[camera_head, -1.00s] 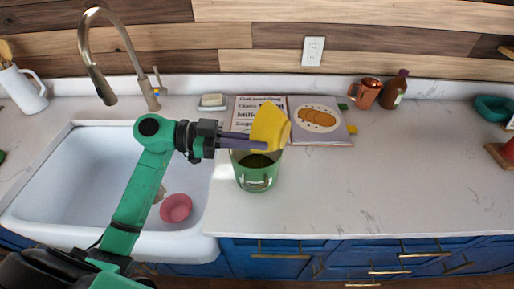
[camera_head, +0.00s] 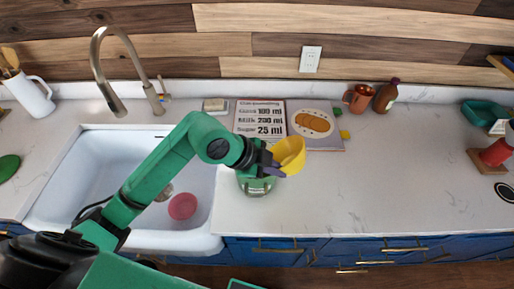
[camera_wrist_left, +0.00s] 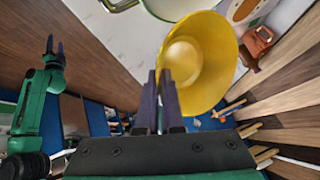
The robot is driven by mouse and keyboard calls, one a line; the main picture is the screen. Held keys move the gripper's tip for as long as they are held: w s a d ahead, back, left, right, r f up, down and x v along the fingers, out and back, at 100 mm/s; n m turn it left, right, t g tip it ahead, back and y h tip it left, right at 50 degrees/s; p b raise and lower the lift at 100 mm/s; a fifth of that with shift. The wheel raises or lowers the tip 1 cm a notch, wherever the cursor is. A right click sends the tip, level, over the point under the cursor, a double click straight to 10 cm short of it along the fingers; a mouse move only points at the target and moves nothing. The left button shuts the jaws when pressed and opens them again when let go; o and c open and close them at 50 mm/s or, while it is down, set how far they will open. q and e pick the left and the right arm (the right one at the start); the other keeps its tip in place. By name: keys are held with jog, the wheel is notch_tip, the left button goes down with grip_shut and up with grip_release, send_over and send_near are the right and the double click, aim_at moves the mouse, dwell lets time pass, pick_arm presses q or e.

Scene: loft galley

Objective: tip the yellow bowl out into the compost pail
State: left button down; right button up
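The yellow bowl (camera_head: 291,155) is in my left gripper (camera_head: 275,170), above the counter at the right side of the compost pail. The fingers pinch its rim. In the left wrist view the bowl (camera_wrist_left: 208,62) shows a bare yellow inside, beside the gripper fingers (camera_wrist_left: 160,100). The green compost pail (camera_head: 256,187) stands on the counter, partly hidden under my left gripper; its contents are hidden. My right gripper (camera_wrist_left: 54,46) shows small in the left wrist view, away from the bowl; its opening is unclear.
A pink bowl (camera_head: 182,206) lies in the white sink (camera_head: 70,190). An open cookbook (camera_head: 260,117) lies behind the pail. A copper mug (camera_head: 357,97) and brown bottle (camera_head: 386,95) stand at the back. The counter (camera_head: 400,180) right of the pail is clear.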

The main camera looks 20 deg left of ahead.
pick_arm(q)
jog(key=s+d+f+m+t+y+b, duration=0.1)
jog(key=d+f+m+y+b, duration=0.1)
jog(key=d+f+y, duration=0.4)
jog(key=shift+s+d+f+y+b, duration=0.15)
jog(key=shift+d+f+y+b, duration=0.35)
jog(key=shift+d+y, duration=0.5)
jog(key=shift+r, duration=0.1)
